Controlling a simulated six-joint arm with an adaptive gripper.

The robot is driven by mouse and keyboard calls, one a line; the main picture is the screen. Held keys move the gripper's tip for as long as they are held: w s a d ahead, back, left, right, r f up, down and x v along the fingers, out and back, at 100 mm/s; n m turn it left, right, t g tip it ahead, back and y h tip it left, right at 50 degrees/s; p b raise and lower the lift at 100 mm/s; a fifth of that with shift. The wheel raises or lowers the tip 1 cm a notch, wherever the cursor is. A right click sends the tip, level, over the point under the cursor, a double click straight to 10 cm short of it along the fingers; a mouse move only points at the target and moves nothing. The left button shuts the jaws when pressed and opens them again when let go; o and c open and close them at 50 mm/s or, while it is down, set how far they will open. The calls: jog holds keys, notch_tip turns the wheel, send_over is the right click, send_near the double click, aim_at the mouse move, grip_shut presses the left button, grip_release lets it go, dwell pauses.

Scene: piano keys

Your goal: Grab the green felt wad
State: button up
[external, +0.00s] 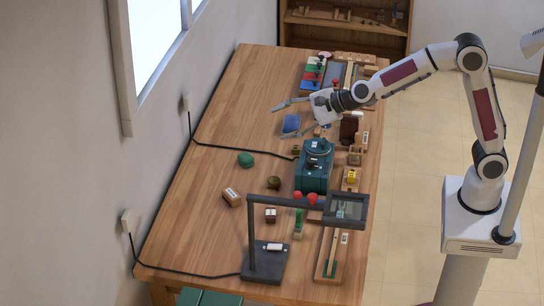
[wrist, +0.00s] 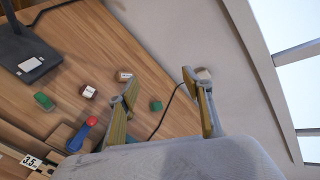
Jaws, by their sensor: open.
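The green felt wad (external: 246,159) is a small rounded dark green lump lying on the bare wood left of the teal machine. In the wrist view a small green piece, apparently the wad (wrist: 156,106), shows between my two fingers, well beyond them. My gripper (external: 294,114) is raised over the far half of the table, pointing left, beyond the wad and to its right. In the wrist view my gripper (wrist: 160,86) has its fingers spread wide with nothing between them. My gripper is apart from the wad.
A teal machine (external: 313,172) stands right of the wad. A dark olive lump (external: 273,183) and a wooden block (external: 231,197) lie nearer the camera. A black cable (external: 235,149) runs just behind the wad. A lamp-like stand (external: 265,262) is at the near end. The table's left side is mostly clear.

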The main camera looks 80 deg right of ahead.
jog(key=w+d+f+m+h, duration=0.2)
jog(key=w+f+m, duration=0.3)
jog(key=w, duration=0.1)
jog(key=m+g+h, duration=0.2)
jog(key=m+h, duration=0.5)
jog(key=m, duration=0.9)
send_near(249, 157)
jog(key=shift+s+a+r, duration=0.2)
jog(key=shift+a+r, duration=0.45)
jog(key=shift+a, duration=0.2)
jog(key=shift+s+d+f+h, duration=0.1)
jog(key=shift+d+f+h, duration=0.05)
jog(key=shift+f+h, duration=0.25)
jog(key=shift+x, duration=3.35)
jog(key=shift+f+x, duration=0.1)
jog(key=shift+x, duration=1.2)
jog(key=shift+f+x, duration=0.15)
jog(key=shift+x, duration=1.15)
jog(key=shift+s, duration=0.15)
